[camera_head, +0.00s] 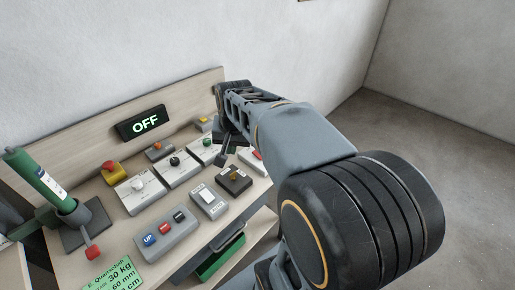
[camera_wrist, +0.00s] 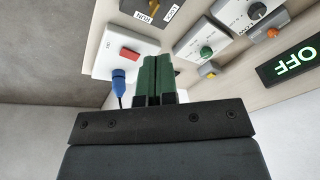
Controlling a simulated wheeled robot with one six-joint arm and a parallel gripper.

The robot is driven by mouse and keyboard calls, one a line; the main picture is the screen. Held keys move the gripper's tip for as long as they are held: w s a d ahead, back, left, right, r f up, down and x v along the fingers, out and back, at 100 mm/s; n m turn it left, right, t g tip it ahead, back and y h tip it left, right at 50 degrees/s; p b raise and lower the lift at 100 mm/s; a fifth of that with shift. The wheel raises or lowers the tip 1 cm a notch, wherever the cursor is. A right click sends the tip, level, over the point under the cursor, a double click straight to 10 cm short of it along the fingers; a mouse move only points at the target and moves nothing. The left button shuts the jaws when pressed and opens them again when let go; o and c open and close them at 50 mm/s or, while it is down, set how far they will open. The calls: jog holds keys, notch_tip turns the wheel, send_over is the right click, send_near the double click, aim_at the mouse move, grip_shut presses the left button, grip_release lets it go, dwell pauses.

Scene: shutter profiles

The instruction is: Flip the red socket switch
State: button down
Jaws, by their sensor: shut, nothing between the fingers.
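The red socket switch (camera_wrist: 130,53) sits on a white socket box (camera_wrist: 108,46) in the wrist view. A blue plug (camera_wrist: 119,78) with a dark cable is in the socket below the switch. In the head view, the red switch (camera_head: 257,155) shows at the right end of the panel, partly hidden by my arm. My gripper (camera_wrist: 158,58) has dark green fingers pressed together, with nothing between them. The fingertips appear just right of the socket box in the wrist view; I cannot tell whether they touch anything. In the head view my gripper (camera_head: 222,158) is over the panel's right side.
A lit sign (camera_head: 144,124) reads OFF on the panel. Several control boxes stand close by, including a red mushroom button (camera_head: 109,166), a white rocker switch (camera_head: 207,196) and a box with UP and DOWN buttons (camera_head: 165,232). A green cylinder (camera_head: 38,176) stands at left.

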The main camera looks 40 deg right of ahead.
jog(key=w+d+f+m, duration=0.1)
jog(key=w+d+m, duration=0.2)
jog(key=d, duration=0.5)
jog(key=w+d+m, duration=0.3)
jog(key=d+m, duration=0.2)
jog(key=d, duration=0.2)
jog(key=shift+w+d+f+m+g+y, duration=0.2)
jog(key=shift+d+f+m+g+y, duration=0.1)
jog(key=shift+d+f+g, duration=0.1)
jog(key=shift+f, duration=0.1)
jog(key=f, duration=0.4)
jog(key=w+f, duration=0.1)
jog(key=f, duration=0.4)
jog(key=w+f+p, duration=0.1)
jog(key=f, duration=0.3)
jog(key=shift+w+a+f, duration=0.2)
jog(key=shift+a+f, duration=0.1)
jog(key=shift+f, duration=0.05)
